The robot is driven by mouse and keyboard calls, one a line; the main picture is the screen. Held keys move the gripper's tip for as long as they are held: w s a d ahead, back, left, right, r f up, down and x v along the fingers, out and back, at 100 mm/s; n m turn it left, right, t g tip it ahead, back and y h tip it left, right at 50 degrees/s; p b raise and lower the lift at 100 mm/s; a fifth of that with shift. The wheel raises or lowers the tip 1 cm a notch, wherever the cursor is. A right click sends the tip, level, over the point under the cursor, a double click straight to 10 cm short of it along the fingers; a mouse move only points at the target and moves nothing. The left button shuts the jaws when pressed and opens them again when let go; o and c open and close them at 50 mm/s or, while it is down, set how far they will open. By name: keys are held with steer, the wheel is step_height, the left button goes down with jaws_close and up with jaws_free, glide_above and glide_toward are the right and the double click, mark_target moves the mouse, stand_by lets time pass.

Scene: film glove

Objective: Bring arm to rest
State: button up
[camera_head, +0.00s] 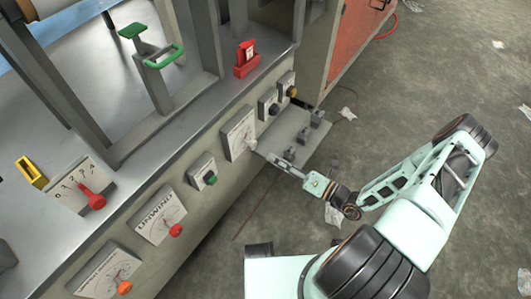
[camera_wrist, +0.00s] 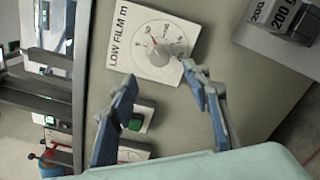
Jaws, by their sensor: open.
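My gripper (camera_head: 283,162) is at the end of my pale green arm (camera_head: 410,215), which reaches left to the front panel of the machine (camera_head: 170,160). In the wrist view my gripper (camera_wrist: 160,115) is open, with its two blue-padded fingers apart and nothing between them. A white plate with a round grey dial (camera_wrist: 157,48), marked "LOW FILM m", lies just beyond the fingertips. The dial also shows in the head view (camera_head: 250,143), close to the gripper. Whether a fingertip touches the plate I cannot tell.
A green button (camera_head: 210,179) and an "UNWIND" dial (camera_head: 160,215) sit along the panel. A red-orange cabinet (camera_head: 355,35) stands behind. Paper scraps lie on the floor, which is open at right (camera_head: 470,75).

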steer(key=shift+v, duration=0.85)
